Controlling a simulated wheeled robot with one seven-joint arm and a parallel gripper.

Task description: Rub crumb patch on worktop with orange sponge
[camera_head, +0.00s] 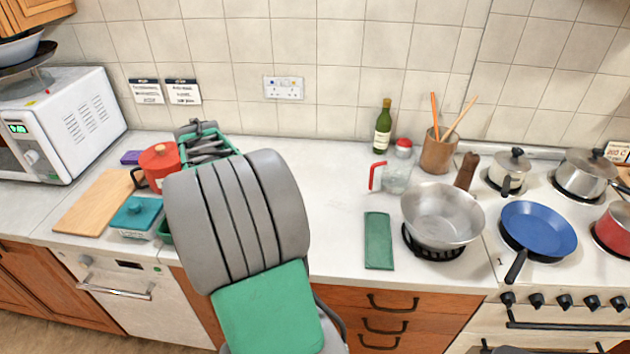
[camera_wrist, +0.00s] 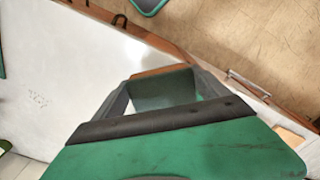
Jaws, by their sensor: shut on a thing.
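My gripper (camera_wrist: 163,82) shows in the wrist view, its two dark fingers set apart around a block with an orange strip (camera_wrist: 160,71) and a grey-green face. I take this block to be the orange sponge, held between the fingers. A faint patch of small dark specks, the crumb patch (camera_wrist: 38,101), lies on the pale worktop (camera_wrist: 75,60) at the left of the wrist view, apart from the gripper.
A red pot (camera_head: 160,165), cutting board (camera_head: 95,203) and teal-lidded box (camera_head: 137,214) are left. Worktop between arm and cloth is clear.

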